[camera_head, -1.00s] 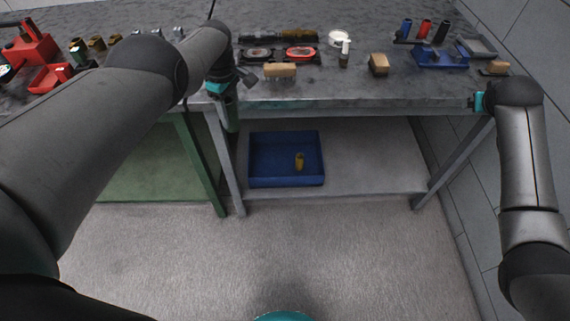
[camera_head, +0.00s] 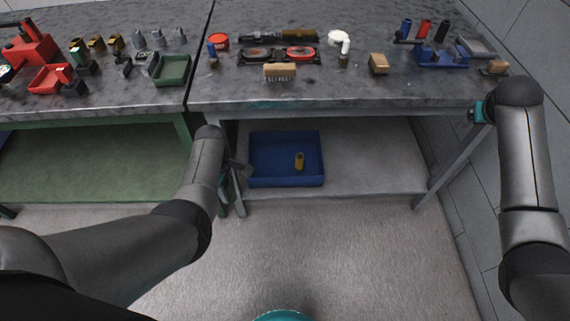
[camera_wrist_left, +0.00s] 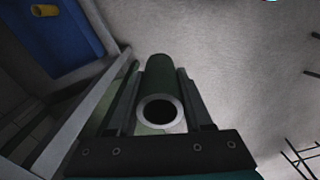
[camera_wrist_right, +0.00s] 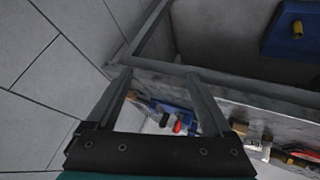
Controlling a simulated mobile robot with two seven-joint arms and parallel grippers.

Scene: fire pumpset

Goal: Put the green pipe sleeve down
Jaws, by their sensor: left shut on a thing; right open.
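The green pipe sleeve (camera_wrist_left: 159,68) shows in the left wrist view, its round open end with a pale rim facing the camera. My left gripper (camera_wrist_left: 158,80) is shut on it, a finger on each side. In the head view my left gripper (camera_head: 236,170) is low, below the tabletop edge, just left of the blue bin (camera_head: 287,184); the sleeve cannot be made out there. The bin stands on the lower shelf and holds a yellow sleeve (camera_head: 299,161). My right gripper (camera_wrist_right: 160,80) is open and empty near the table's right front corner, also in the head view (camera_head: 476,110).
The grey tabletop (camera_head: 330,97) above carries brushes, several coloured parts and a blue holder (camera_head: 440,57). A green tray (camera_head: 172,70) is on the left table. Table legs (camera_head: 236,190) stand close to my left gripper. The shelf right of the bin (camera_head: 370,160) is clear.

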